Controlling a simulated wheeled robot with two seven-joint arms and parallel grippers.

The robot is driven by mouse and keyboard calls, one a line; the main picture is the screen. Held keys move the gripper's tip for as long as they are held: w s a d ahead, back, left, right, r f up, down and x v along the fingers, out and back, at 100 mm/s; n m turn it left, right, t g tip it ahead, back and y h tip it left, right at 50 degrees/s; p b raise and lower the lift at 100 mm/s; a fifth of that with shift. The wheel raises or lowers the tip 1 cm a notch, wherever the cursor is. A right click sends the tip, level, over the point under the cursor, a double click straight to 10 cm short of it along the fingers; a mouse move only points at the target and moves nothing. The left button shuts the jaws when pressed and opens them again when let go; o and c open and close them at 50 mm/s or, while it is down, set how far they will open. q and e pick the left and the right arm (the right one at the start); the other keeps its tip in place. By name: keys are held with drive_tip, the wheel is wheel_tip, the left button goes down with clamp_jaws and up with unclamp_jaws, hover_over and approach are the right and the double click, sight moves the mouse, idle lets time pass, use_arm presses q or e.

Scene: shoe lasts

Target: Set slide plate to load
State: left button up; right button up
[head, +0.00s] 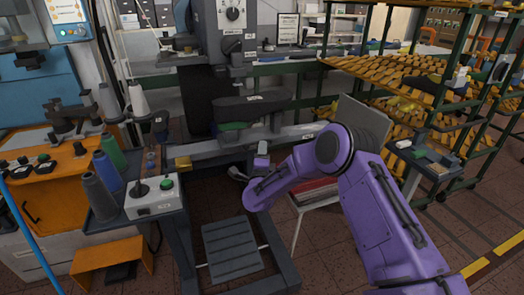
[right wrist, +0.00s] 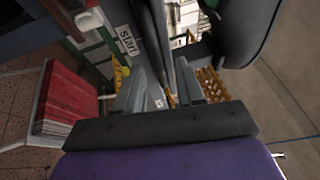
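A dark machine stands at the back centre. A dark, long, rounded piece (head: 252,108) with a small label sits on it at mid height, and a grey rail (head: 250,140) runs across below. I cannot tell for sure which part is the slide plate. My right gripper (head: 248,172) is low in front of the rail, partly hidden by my purple arm. My left gripper is not in view.
A control box (head: 155,197) with a green button and a black-knobbed lever stands at left, near thread cones (head: 108,170). A ribbed grey foot plate (head: 231,250) lies on the floor. Racks of shoe lasts (head: 400,75) fill the right. A red stack (right wrist: 65,100) lies beside my wrist.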

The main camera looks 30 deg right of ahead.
drive_tip(key=shift+c, duration=0.3)
clamp_jaws()
drive_tip(key=shift+d, duration=0.2)
drive_tip(key=s+d+b, duration=0.1)
drive_tip(key=s+d, duration=0.1)
drive_tip(key=d, duration=0.9)
drive_tip(key=s+d+b, duration=0.1)
drive_tip(key=s+d, duration=0.2)
drive_tip(key=d, duration=0.7)
drive_tip(key=shift+d+b, duration=0.3)
drive_tip(key=shift+d, duration=0.05)
drive_tip(key=shift+s, duration=0.1)
